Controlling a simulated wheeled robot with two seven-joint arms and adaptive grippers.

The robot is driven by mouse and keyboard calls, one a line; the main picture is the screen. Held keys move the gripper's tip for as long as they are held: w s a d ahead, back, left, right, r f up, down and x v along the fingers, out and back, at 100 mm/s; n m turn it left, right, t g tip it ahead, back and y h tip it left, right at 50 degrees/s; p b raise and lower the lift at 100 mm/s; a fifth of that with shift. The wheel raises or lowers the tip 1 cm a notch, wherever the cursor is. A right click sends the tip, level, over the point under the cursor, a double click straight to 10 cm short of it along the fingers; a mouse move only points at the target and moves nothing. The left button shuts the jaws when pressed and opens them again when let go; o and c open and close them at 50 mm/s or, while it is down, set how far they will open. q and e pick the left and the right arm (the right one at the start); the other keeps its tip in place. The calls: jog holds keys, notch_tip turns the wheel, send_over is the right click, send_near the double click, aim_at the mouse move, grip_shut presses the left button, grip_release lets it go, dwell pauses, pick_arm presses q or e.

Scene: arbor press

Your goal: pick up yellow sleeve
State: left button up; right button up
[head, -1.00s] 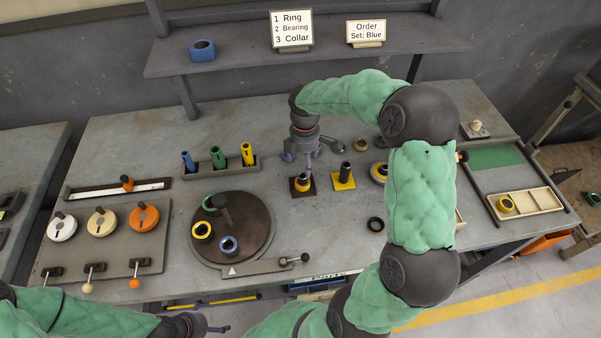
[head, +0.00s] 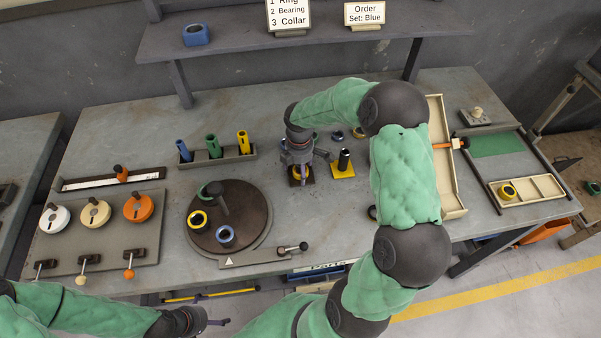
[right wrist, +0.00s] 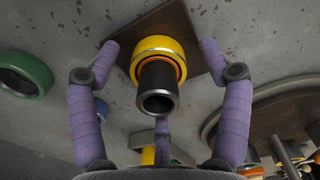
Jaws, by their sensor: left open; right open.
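A tall yellow sleeve (head: 243,142) stands upright in the rack (head: 222,161), beside a green and a blue one. My right gripper (head: 301,172) is away from it to the right, above a dark square plate (right wrist: 186,24). In the right wrist view its open fingers (right wrist: 157,52) are on either side of a yellow ring (right wrist: 158,48) with an orange inner band around a dark hollow post (right wrist: 158,88). The ring is not gripped. My left gripper (head: 215,322) is at the bottom edge, open and empty, away from the sleeve.
A yellow plate with a dark post (head: 343,162) stands right of my right gripper. A turntable (head: 253,207) carries several rings. A long beige tray (head: 452,205) and a divided tray (head: 550,187) lie at right. A green ring (right wrist: 25,72) is near the gripper.

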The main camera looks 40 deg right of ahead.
jog(key=c, duration=1.4)
jog(key=shift+r, duration=0.55)
jog(key=shift+c, duration=0.6)
notch_tip(320, 180, up, 8)
jog(key=shift+a+f+p, duration=0.15)
jog(key=shift+p, duration=0.95)
grip_shut()
jog(key=shift+r, duration=0.7)
notch_tip(320, 180, up, 8)
jog(key=p, duration=0.6)
jog(key=shift+f, duration=0.15)
